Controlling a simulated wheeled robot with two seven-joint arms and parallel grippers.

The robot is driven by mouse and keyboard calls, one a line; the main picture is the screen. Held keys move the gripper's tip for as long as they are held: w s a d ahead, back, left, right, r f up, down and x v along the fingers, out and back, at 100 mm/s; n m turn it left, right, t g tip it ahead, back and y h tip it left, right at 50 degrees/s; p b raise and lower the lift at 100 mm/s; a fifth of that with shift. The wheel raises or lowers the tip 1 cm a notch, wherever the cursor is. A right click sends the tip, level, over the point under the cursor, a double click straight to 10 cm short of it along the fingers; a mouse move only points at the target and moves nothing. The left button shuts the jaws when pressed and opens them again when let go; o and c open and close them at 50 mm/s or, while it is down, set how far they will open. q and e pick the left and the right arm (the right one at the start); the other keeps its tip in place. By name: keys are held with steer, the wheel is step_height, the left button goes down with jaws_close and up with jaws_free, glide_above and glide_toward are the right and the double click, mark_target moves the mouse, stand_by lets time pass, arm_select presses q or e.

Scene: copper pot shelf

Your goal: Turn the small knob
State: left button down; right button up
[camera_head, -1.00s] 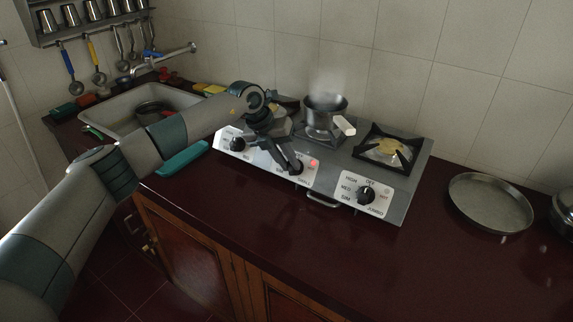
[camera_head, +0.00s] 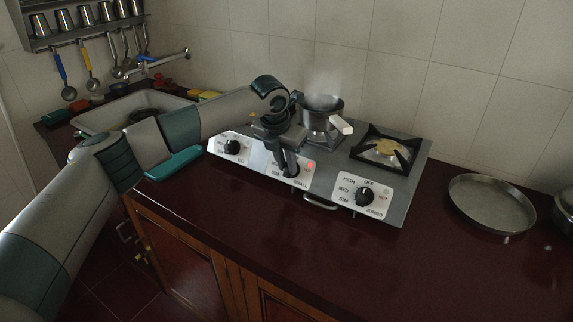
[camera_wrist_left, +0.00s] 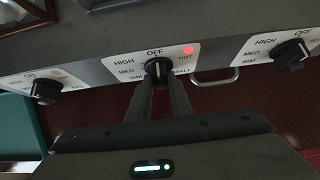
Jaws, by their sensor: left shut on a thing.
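The small knob is the middle black knob on the stove's front panel, its label reading OFF, HIGH, MED, SIM and SMALL. In the left wrist view the small knob (camera_wrist_left: 157,68) sits between my fingertips, and its light mark seems to point up toward OFF. My left gripper (camera_head: 291,170) reaches down to the panel and is shut on this knob; its fingers also show in the left wrist view (camera_wrist_left: 160,82). The gripper mostly hides the knob in the head view. A red HOT light (camera_head: 310,164) glows beside it. My right gripper is not in view.
A steaming pot (camera_head: 323,106) with a pale handle stands on the middle burner, close behind my gripper. The jumbo knob (camera_head: 365,197) is to the right and another knob (camera_head: 232,147) to the left. A round metal pan (camera_head: 492,203) lies on the right counter.

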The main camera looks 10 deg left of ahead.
arm_select(q)
steer(key=shift+f, duration=0.15)
steer(key=c, duration=1.6)
jaws_free()
